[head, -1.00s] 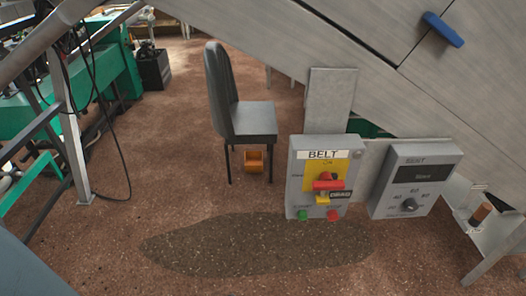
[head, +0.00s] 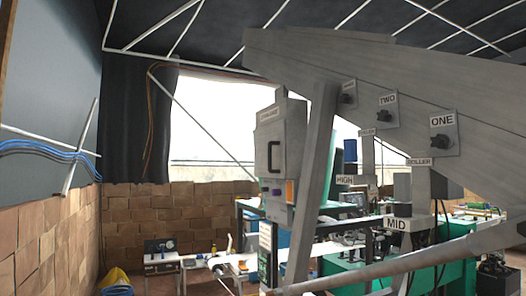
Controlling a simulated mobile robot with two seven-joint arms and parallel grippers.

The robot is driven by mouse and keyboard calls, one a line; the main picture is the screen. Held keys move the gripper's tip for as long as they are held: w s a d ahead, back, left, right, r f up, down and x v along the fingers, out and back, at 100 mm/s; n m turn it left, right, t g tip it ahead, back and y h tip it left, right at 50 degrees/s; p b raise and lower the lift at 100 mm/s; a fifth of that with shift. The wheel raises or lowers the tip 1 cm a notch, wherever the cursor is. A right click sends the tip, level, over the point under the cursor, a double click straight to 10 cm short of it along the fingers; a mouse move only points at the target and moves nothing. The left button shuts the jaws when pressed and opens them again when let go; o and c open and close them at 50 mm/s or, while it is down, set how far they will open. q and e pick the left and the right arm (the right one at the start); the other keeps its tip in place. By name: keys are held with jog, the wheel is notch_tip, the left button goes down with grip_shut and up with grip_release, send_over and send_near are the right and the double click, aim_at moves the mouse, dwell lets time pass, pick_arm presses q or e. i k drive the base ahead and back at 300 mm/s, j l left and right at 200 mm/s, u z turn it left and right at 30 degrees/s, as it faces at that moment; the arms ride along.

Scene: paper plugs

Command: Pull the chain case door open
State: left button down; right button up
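A tall grey case (head: 285,150) hangs at the near end of the machine, in the middle of the head view. Neither of my grippers is in view.
A sloping grey machine body (head: 360,75) with knobs marked ONE (head: 442,134) and TWO (head: 386,115) fills the upper right. A grey strut (head: 316,185) stands beside the case. A low bench (head: 162,264) and a brick wall (head: 200,210) lie behind, left.

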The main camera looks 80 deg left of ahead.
aim_at(270, 139)
jog(key=k+u, duration=0.1)
jog(key=u, duration=2.4)
jog(key=i+j+z, duration=0.15)
jog(key=z, duration=0.25)
jog(key=i+j+z, duration=0.1)
jog(key=z, duration=0.35)
jog(key=i+j+z, duration=0.15)
jog(key=j, duration=0.2)
jog(key=i+j+z, duration=0.15)
jog(key=j, duration=0.2)
jog(key=j+z, duration=0.1)
jog(key=j, duration=0.3)
jog(key=i+j, duration=0.1)
jog(key=j, duration=0.25)
jog(key=i+j+z, duration=0.1)
jog(key=j, duration=0.25)
jog(key=i+j, duration=0.1)
jog(key=j, duration=0.25)
